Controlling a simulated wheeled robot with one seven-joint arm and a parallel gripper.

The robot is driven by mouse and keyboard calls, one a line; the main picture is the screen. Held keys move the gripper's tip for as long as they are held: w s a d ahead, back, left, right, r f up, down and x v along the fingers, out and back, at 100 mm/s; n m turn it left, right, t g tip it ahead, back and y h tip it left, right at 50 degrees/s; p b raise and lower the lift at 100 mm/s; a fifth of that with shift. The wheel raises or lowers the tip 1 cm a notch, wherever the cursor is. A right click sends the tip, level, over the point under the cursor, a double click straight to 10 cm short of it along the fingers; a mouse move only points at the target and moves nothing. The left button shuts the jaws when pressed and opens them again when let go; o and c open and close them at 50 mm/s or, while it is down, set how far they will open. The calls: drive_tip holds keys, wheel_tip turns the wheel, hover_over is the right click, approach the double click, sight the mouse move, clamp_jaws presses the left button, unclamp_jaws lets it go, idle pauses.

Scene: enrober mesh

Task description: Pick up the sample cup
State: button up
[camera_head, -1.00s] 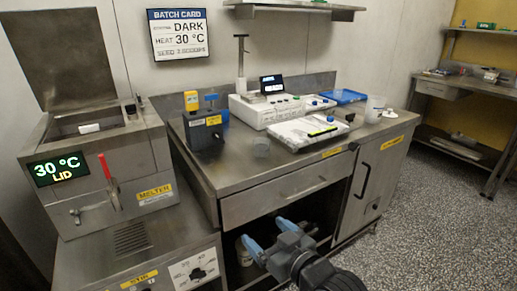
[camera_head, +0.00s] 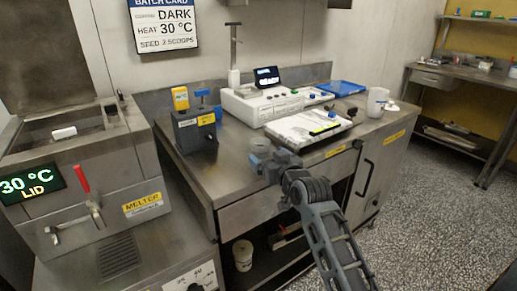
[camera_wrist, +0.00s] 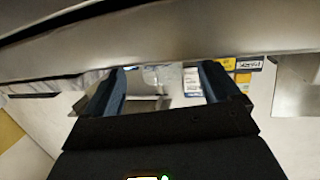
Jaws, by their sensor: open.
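The sample cup seems to be the small clear cup (camera_head: 260,143) on the steel counter, in front of the blue-and-yellow device. It is faint and partly hidden behind my gripper in the head view. My gripper (camera_head: 265,160) is at the counter's front edge, close to the cup; I cannot tell whether they touch. In the wrist view, the two blue fingers of my gripper (camera_wrist: 162,85) are spread apart. A pale, see-through shape, probably the cup (camera_wrist: 152,76), shows between them, beyond the fingertips.
The dark block (camera_head: 193,132) with yellow and blue tops stands behind the cup. A white instrument (camera_head: 258,106) and a tray (camera_head: 305,128) lie to the right. A white mug (camera_head: 377,102) stands at the counter's right end. The melter (camera_head: 95,180) is at the left.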

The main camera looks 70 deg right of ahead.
sight(264, 153)
drive_tip(key=shift+p+x, duration=0.3)
drive_tip(key=shift+x, duration=2.9)
drive_tip(key=shift+c, duration=0.4)
drive_tip(key=c, duration=1)
